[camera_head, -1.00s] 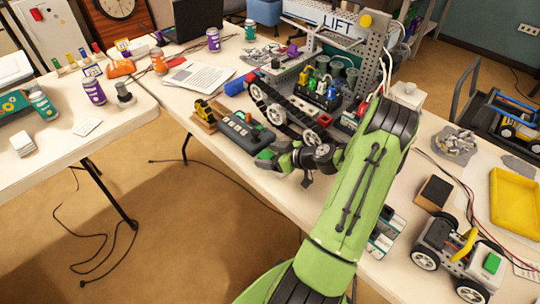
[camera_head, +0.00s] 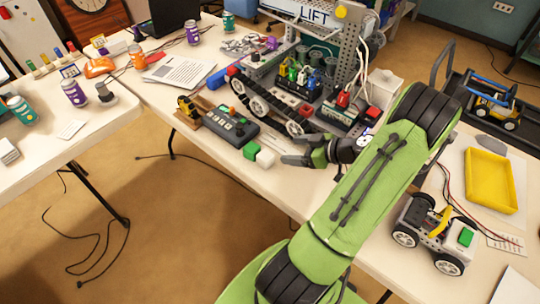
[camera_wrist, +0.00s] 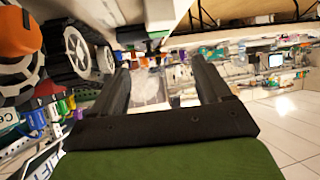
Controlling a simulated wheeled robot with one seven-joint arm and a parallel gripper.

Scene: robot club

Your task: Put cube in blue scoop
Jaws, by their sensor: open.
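A green cube (camera_head: 251,150) and a white cube (camera_head: 265,159) sit side by side near the table's front edge, beside the dark control box. I cannot tell which cube the task means. My gripper (camera_head: 284,149) is open and empty, just right of the white cube, with its fingers pointing left towards it. In the wrist view the open fingers (camera_wrist: 162,80) hold nothing. A blue object (camera_head: 218,78) lies behind the control box; I cannot tell if it is the scoop. A blue part (camera_head: 488,95) also shows on the yellow vehicle at right.
A control box (camera_head: 232,125) stands left of the cubes. A tracked robot (camera_head: 290,125) stands close behind my gripper. A wheeled car (camera_head: 437,238) with a green block on top and a yellow tray (camera_head: 491,180) are at right. The table's front edge is near.

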